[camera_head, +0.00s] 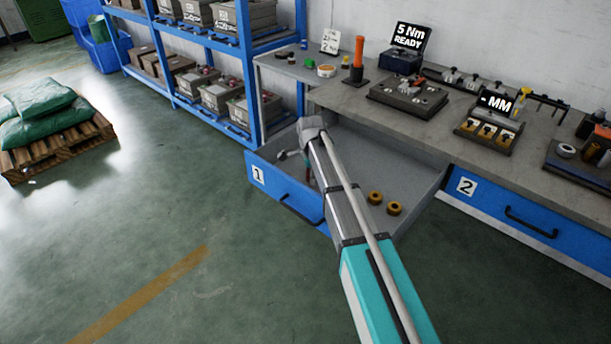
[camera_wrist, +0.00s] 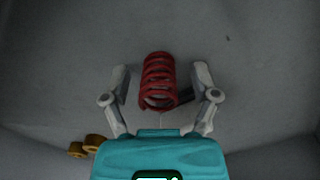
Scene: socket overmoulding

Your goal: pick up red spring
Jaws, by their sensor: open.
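The red spring (camera_wrist: 158,82) is in the wrist view, on the grey floor of the open drawer. It is between the two fingers of my gripper (camera_wrist: 160,83), with a visible gap on each side. My gripper is open. In the head view my arm reaches down into drawer 1 (camera_head: 258,174), and a small bit of red shows beside the arm there. Most of the spring and my fingers are hidden by the arm in that view.
Two yellow-brown rings (camera_head: 394,208) lie in the same drawer, and show at lower left in the wrist view (camera_wrist: 84,147). The workbench (camera_head: 335,97) with tools stands behind. Drawer 2 (camera_head: 500,205) is shut. Blue shelving (camera_head: 262,95) stands to the left.

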